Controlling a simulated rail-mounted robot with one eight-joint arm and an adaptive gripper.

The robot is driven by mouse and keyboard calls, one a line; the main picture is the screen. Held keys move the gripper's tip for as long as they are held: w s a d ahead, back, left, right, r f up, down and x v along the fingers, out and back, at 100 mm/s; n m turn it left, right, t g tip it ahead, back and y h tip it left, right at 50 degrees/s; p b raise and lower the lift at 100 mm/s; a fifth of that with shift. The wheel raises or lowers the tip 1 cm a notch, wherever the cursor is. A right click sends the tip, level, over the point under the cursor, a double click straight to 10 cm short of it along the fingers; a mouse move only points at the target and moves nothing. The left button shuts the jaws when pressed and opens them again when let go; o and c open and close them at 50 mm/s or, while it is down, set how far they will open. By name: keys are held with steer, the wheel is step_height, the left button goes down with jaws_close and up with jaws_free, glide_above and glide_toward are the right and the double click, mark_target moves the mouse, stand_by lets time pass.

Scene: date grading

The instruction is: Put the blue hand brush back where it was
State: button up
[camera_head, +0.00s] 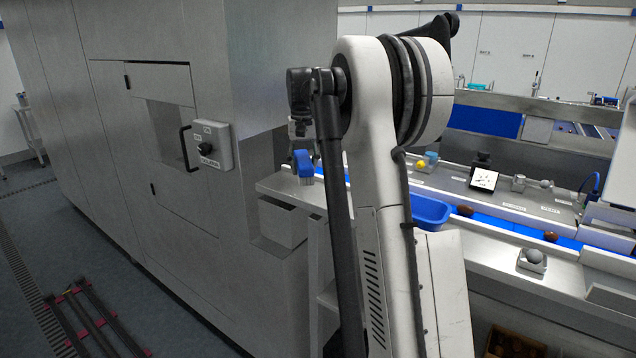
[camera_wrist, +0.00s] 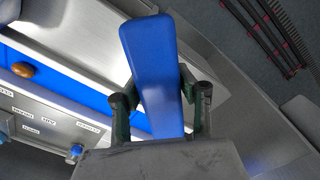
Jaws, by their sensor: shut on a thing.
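The blue hand brush (camera_head: 304,164) shows in the head view just left of my arm, close to the near left end of the steel counter (camera_head: 283,186). My gripper (camera_wrist: 160,88) is shut on the brush. In the wrist view, the long blue brush body (camera_wrist: 150,50) lies between the two fingers and sticks out past them. My arm hides much of the gripper in the head view. I cannot tell whether the brush touches the counter.
A blue tub (camera_head: 430,209) stands right of my arm, beside a blue belt (camera_head: 503,226) carrying brown dates. A small screen (camera_head: 484,180) stands behind it. A large grey cabinet (camera_head: 200,60) stands left. A red-and-black floor rack (camera_head: 85,315) lies at lower left.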

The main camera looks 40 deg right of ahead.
steer(key=p, duration=0.1)
glide_above(318, 193)
step_height(318, 193, down, 3)
steer(key=shift+w+f, duration=0.1)
steer(key=shift+f, duration=0.1)
steer(key=shift+f+p, duration=0.55)
steer(key=shift+f, duration=1.5)
steer(key=shift+f, duration=0.15)
steer(key=o, duration=1.1)
